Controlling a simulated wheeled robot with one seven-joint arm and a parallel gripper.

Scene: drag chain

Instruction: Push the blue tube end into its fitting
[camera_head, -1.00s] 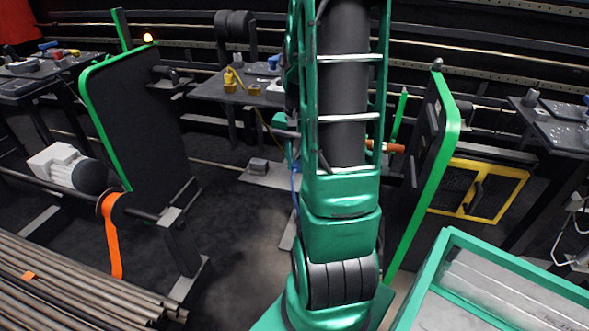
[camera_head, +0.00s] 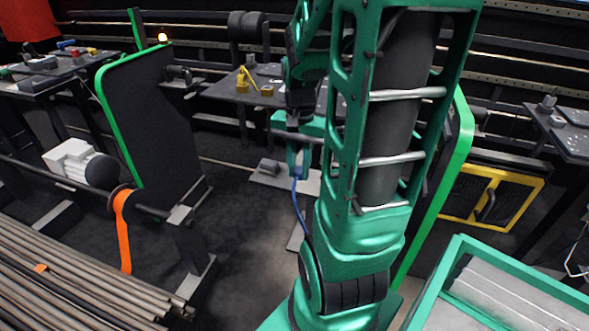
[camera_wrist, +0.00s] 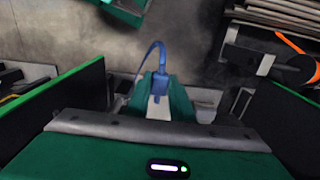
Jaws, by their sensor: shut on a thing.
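The blue tube (camera_head: 298,200) hangs in a curve below my gripper (camera_head: 298,168), left of my large green arm link in the head view. In the wrist view the blue tube (camera_wrist: 150,52) arches up from a blue end piece (camera_wrist: 160,83) between green parts of my gripper (camera_wrist: 161,94). My gripper is shut on the blue tube end. I cannot make out the fitting in either view. The tube's lower run is partly hidden behind my arm in the head view.
A black panel with a green edge (camera_head: 150,110) stands at left, another (camera_head: 462,130) at right. The floor (camera_head: 240,225) between them is mostly clear. Rods (camera_head: 80,285) lie at lower left, and a green-framed tray (camera_head: 450,260) stands at lower right.

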